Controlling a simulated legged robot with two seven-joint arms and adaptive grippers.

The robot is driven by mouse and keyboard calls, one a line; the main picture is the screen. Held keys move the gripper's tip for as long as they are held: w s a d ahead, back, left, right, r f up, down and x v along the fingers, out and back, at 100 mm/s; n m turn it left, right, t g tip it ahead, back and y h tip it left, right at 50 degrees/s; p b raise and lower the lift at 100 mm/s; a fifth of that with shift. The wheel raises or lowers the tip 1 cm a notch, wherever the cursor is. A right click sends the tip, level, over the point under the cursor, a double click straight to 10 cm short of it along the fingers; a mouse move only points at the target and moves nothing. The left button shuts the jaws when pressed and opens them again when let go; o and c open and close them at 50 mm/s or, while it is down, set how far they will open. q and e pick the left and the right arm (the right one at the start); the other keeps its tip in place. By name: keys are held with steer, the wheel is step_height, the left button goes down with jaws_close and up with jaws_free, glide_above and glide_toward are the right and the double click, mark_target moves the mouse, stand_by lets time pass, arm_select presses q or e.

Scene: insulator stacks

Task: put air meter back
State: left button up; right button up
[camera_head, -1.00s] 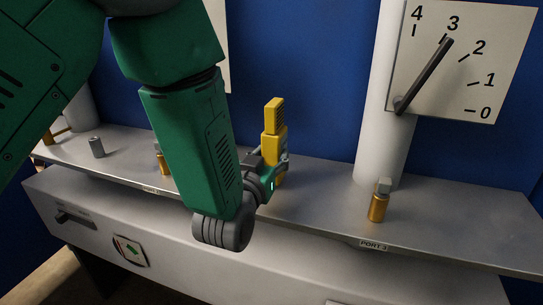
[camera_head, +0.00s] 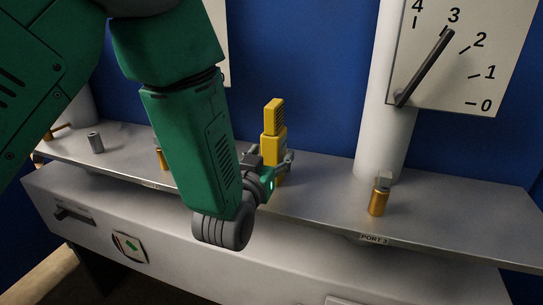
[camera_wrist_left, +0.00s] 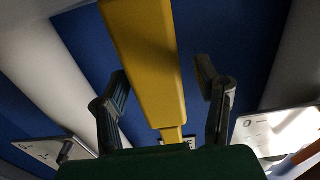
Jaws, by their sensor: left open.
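The yellow air meter (camera_head: 273,133) stands upright on the grey shelf, behind my left gripper. It also shows large in the left wrist view (camera_wrist_left: 146,55). My left gripper (camera_head: 271,158) is open, with one finger on each side of the meter. In the left wrist view the fingers (camera_wrist_left: 165,92) show gaps to the yellow body on both sides. The meter's foot is partly hidden by the gripper. My right gripper is not in view.
The grey shelf (camera_head: 316,205) carries a brass fitting (camera_head: 378,199) at the port 3 label (camera_head: 374,239). A white column (camera_head: 384,130) and a dial plate (camera_head: 480,60) stand behind it. A grey peg (camera_head: 95,142) stands at left. The shelf between meter and port 3 is clear.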

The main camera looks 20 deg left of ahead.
arm_select(q)
steer(key=shift+r, duration=0.4)
steer(key=shift+w+r+p, duration=0.1)
steer(key=shift+r+p, duration=0.4)
steer(key=shift+p, duration=0.1)
steer(key=shift+s, duration=6.05)
steer(key=s+a+f+g, duration=0.2)
steer(key=s+f+g, duration=0.1)
steer(key=f, duration=0.5)
steer(key=s+a+f+g, duration=0.2)
steer(key=s+f+g, duration=0.15)
steer(key=f, duration=0.45)
steer(key=s+a+f+g, duration=0.3)
steer(key=f+g, duration=0.1)
steer(key=f, duration=0.5)
steer(key=s+a+f+g, duration=0.2)
steer(key=s+f+g, duration=0.1)
steer(key=s, duration=0.4)
steer(key=s+a+f+g, duration=0.2)
steer(key=s+f+g, duration=0.2)
steer(key=s+f, duration=0.2)
steer(key=shift+s+a+f+y+p, duration=0.15)
steer(key=shift+s+a+y+p, duration=0.15)
steer(key=shift+s, duration=0.8)
